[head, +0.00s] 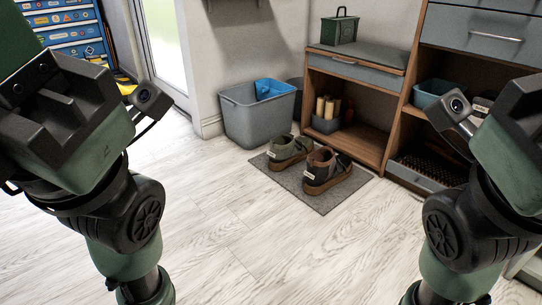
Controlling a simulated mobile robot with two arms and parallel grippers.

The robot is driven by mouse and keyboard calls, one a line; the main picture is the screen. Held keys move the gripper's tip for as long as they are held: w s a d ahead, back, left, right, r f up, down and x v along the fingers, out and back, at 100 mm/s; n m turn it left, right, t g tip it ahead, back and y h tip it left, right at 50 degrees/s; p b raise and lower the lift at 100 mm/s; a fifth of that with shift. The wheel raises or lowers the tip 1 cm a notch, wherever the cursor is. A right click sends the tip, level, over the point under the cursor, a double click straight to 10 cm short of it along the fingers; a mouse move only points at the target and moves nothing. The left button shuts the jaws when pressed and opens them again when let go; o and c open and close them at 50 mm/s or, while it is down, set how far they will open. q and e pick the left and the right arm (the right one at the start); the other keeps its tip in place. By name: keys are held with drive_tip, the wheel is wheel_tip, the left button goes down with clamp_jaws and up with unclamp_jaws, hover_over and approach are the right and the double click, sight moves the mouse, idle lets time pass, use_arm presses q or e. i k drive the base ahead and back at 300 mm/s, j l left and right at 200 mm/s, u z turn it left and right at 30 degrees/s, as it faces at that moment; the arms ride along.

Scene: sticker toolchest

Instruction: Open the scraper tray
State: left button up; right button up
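A low tray with dark bristles, which looks like the scraper tray (413,177), sits in the bottom bay of the wooden cabinet at right. Its grey front panel appears about level with the cabinet front, and its right part is hidden behind my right arm. My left gripper (62,108) is at the left edge and my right gripper (515,125) at the right edge. Only their dark bodies show; their fingertips are not visible. Both are well apart from the tray, and I see nothing held.
Two shoes (325,170) stand on a grey mat (310,194) in front of the bench (346,68). A grey bin (250,123) with blue cloth stands by the wall. A blue stickered toolchest (75,35) is at far left. The pale wood floor is clear in the middle.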

sight(418, 164)
drive_tip(key=z, duration=1.05)
drive_tip(key=i+j+z, duration=0.15)
drive_tip(key=i, duration=0.4)
drive_tip(key=i+j+z, duration=0.15)
drive_tip(key=i+j, duration=0.3)
drive_tip(key=i+j+z, duration=0.15)
drive_tip(key=i+j, duration=0.25)
drive_tip(key=i, duration=0.2)
